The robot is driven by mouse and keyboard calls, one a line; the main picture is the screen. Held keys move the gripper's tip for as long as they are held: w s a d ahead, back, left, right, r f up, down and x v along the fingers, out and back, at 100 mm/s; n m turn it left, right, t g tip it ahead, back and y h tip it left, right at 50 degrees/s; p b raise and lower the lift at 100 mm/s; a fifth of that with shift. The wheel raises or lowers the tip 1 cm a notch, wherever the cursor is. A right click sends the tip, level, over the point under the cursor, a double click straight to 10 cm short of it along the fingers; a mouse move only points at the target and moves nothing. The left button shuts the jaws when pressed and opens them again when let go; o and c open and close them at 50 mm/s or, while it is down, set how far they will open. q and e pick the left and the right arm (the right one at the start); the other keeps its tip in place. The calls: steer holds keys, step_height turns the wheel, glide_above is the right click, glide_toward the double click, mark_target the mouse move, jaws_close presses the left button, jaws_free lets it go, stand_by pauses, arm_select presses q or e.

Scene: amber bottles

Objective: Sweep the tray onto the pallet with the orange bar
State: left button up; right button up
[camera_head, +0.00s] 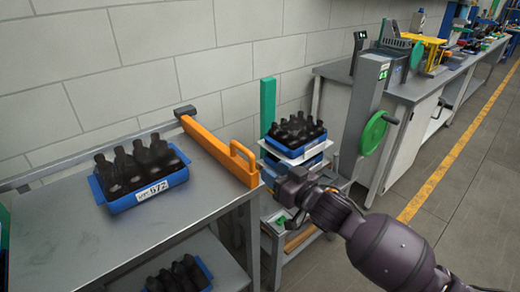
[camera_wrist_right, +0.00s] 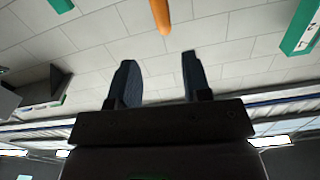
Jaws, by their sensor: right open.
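A blue tray (camera_head: 178,178) filled with dark bottles and bearing a white label stands on the grey metal table at left. The orange bar (camera_head: 208,145) lies along the table's right side, with a loop handle (camera_head: 243,158) at its near end. Right of it, a stack with a white board (camera_head: 291,157) and blue sides carries more dark bottles; I cannot tell if this is the pallet. My right gripper (camera_head: 283,190) is right of the handle, apart from it. In the wrist view its fingers (camera_wrist_right: 157,82) are open and empty, with an orange piece (camera_wrist_right: 160,16) beyond them. My left gripper is out of view.
Another blue tray of bottles (camera_head: 180,275) sits on the shelf below the table. A green upright (camera_head: 267,105) stands behind the stack. A grey post with a green wheel (camera_head: 374,132) and a long workbench (camera_head: 410,88) are at right. Floor at right is clear.

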mark_target(253, 158)
steer(key=shift+m, duration=0.6)
steer(key=b+x, duration=0.1)
steer(key=x, duration=1)
steer(key=shift+s+a+r, duration=0.15)
steer(key=shift+a, duration=0.1)
steer(key=shift+c, duration=0.2)
jaws_close()
